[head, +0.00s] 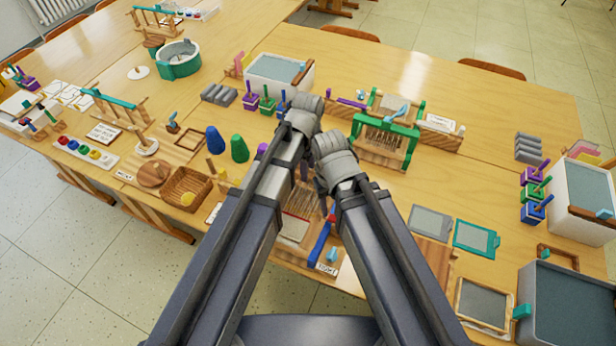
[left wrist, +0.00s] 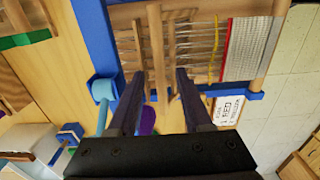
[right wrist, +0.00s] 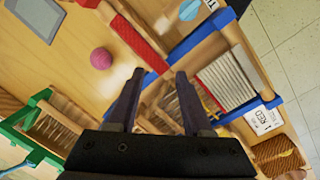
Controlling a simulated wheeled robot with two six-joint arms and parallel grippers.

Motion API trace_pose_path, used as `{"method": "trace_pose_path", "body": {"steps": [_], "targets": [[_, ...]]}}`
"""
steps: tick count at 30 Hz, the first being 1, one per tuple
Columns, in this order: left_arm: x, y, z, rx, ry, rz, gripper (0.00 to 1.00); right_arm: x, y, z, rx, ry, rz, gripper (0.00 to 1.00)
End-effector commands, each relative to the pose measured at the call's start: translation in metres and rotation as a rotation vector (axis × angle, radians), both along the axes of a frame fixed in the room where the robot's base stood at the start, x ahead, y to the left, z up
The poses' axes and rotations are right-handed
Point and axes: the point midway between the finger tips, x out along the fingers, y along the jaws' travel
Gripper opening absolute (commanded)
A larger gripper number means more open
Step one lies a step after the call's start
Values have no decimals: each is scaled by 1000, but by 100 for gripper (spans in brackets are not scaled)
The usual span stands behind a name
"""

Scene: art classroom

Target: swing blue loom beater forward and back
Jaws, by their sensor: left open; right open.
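The blue-framed loom (head: 321,242) lies between and partly under my arms in the head view. In the left wrist view its blue side rail (left wrist: 98,35) stands left of wooden bars (left wrist: 158,50), strung threads and a strip of woven cloth (left wrist: 248,50). I cannot tell surely which bar is the beater. My left gripper (left wrist: 164,72) is open, its fingers either side of the wooden bars in that view, contact unclear. My right gripper (right wrist: 159,72) is open over the loom's edge, near its blue rail (right wrist: 190,42). Both grippers are largely hidden in the head view.
A green loom (head: 385,152) stands beyond my right arm. A pink ball (right wrist: 101,58) and a red bar (right wrist: 138,42) lie near the blue loom. A light blue peg (left wrist: 103,90) is close to my left gripper. Grey trays (head: 430,222) lie at the right.

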Motion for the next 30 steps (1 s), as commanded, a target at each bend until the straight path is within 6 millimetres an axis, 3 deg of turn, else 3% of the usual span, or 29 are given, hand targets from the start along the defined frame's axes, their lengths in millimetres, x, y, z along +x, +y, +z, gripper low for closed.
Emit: {"method": "trace_pose_path", "body": {"steps": [3,13,26,30], "targets": [[0,0,-14,0,0,0,50,0,0,-14,0,0,0,50],[0,0,-14,0,0,0,50,0,0,-14,0,0,0,50],[0,0,-14,0,0,0,1,0,0,-14,0,0,0,50],[0,0,-14,0,0,0,0,0,0,-14,0,0,0,50]]}}
